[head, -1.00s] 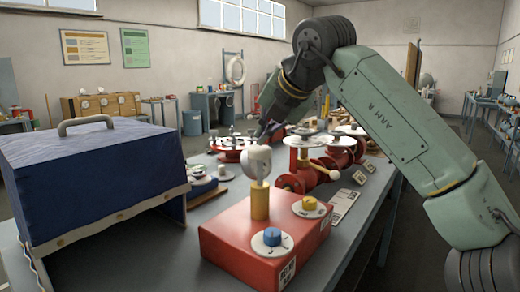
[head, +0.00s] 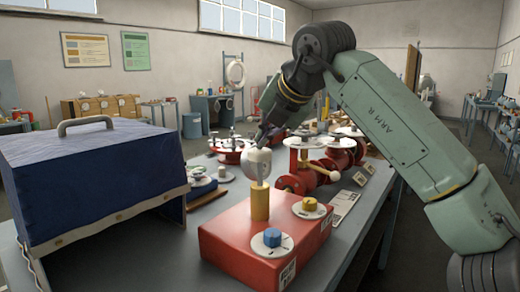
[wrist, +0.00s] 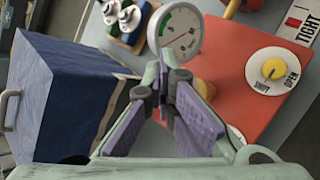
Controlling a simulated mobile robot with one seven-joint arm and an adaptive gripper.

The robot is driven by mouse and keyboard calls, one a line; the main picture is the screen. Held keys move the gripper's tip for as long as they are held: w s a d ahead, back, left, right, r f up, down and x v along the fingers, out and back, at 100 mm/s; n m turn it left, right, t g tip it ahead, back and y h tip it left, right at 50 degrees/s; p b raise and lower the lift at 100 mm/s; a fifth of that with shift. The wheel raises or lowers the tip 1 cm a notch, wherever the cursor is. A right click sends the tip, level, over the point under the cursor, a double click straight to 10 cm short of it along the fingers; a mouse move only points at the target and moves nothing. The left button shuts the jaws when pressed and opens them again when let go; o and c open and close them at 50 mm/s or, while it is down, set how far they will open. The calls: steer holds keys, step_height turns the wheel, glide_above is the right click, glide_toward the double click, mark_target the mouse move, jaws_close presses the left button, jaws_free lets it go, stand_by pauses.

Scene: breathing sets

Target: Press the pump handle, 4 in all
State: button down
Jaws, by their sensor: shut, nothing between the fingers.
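A red box (head: 240,243) stands on the bench with a yellow post (head: 260,203) on it. A rounded whitish head (head: 258,166) tops the post. I cannot tell for sure which part is the pump handle. My gripper (head: 261,141) is shut and empty, its tips pointing down at the top of the whitish head. I cannot tell whether they touch it. In the wrist view, the shut fingers (wrist: 168,72) lie just below a round gauge (wrist: 180,33) with a green arc. A yellow part (wrist: 205,88) shows behind the fingers.
A blue covered box (head: 95,180) with a grey handle stands close on the left. A blue knob (head: 272,237) and a yellow knob (head: 309,204) on white dials sit on the red box. Red valves with white discs (head: 307,142) stand behind it.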

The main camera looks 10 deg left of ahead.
mark_target(264, 150)
steer(key=shift+f+b, duration=1.35)
steer(key=shift+f, duration=0.45)
stand_by(0.9)
steer(key=shift+r, duration=0.1)
steer(key=shift+r+p, duration=2.15)
steer(key=shift+r, duration=0.4)
step_height(264, 150, up, 3)
steer(key=shift+f+p, duration=0.1)
steer(key=shift+p, duration=1.1)
steer(key=shift+r, duration=1.1)
steer(key=shift+s+a+f, duration=0.1)
